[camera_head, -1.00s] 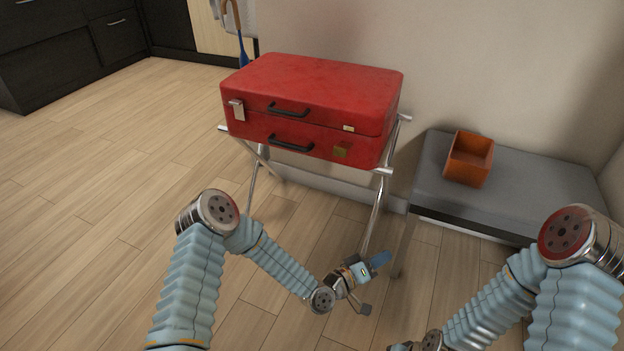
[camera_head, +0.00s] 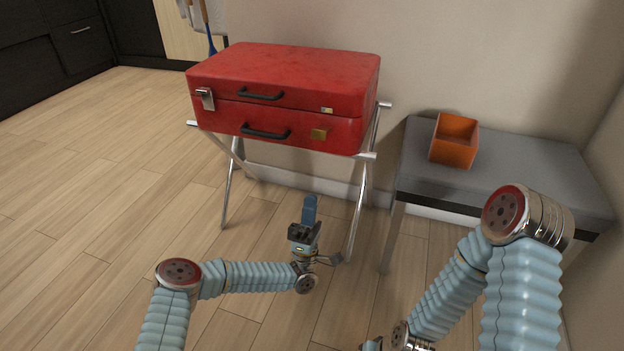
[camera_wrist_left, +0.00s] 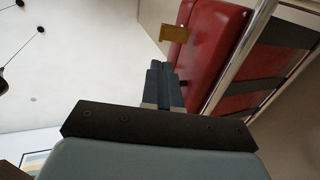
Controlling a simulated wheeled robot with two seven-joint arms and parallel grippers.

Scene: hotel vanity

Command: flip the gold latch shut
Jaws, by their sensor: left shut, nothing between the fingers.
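A red suitcase (camera_head: 285,95) with two black handles sits closed on a metal folding rack. At its right front is a gold latch: a small plate (camera_head: 327,110) on the upper half and a larger gold piece (camera_head: 319,134) on the lower half, apart from each other. The gold piece also shows in the left wrist view (camera_wrist_left: 174,33), sticking out from the red side. A silver latch (camera_head: 206,98) is at the left front. My left gripper (camera_head: 310,203) is shut and empty, below the suitcase and pointing up. My right gripper (camera_head: 372,344) is mostly cut off at the bottom edge.
The rack's metal legs (camera_head: 358,212) stand just beyond my left gripper. A grey bench (camera_head: 532,174) with an orange open box (camera_head: 455,142) is to the right. The wall is close behind the suitcase. The wooden floor (camera_head: 110,180) at the left is clear.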

